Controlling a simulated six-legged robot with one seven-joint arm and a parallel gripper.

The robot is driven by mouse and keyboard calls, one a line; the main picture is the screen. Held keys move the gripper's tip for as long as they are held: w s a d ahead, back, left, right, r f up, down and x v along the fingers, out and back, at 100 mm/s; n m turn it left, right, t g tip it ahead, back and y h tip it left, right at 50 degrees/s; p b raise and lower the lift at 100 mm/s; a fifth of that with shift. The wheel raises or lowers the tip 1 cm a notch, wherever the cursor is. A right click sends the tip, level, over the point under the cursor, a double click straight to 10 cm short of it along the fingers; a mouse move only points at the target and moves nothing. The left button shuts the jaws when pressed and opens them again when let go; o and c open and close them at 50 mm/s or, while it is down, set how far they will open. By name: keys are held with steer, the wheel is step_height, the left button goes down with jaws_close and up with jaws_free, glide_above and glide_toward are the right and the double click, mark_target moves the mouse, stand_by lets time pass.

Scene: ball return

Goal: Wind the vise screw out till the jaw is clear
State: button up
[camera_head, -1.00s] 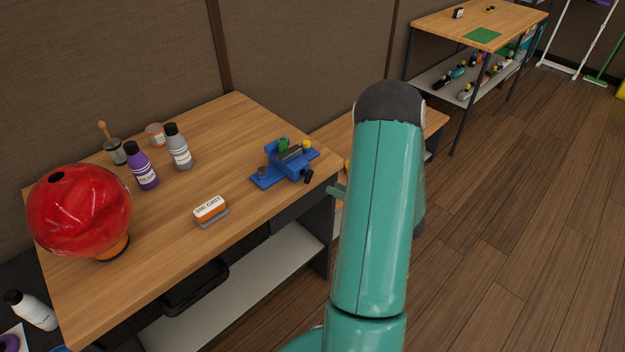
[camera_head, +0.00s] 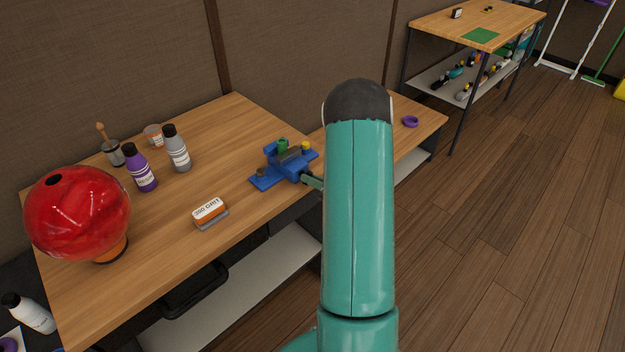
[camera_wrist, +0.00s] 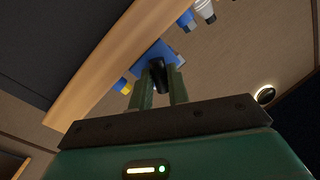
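In the head view a green fingertip (camera_head: 313,182) shows beside the vise's right end; my arm hides the rest of the gripper.
The bench (camera_head: 120,275) also holds a red ball (camera_head: 78,215), a purple bottle (camera_head: 141,170), a grey bottle (camera_head: 177,150) and a grit block (camera_head: 209,212). Bare bench surrounds the vise's left side.

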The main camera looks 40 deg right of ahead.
steer(key=shift+n, duration=0.3)
jaws_close()
steer(key=shift+a+f+m+t+h, duration=0.1)
steer(key=shift+m+t+h, duration=0.7)
steer(key=shift+m, duration=4.55)
steer(key=shift+a+f+m+g+h, duration=0.1)
steer(key=shift+m+h, duration=1.5)
steer(key=shift+m, duration=3.7)
steer(key=shift+a+m+t+h, duration=0.1)
steer(key=shift+m+t+h, duration=0.7)
steer(key=shift+m, duration=4.55)
steer(key=shift+g+h, duration=0.4)
steer(key=o, duration=0.8)
jaws_free()
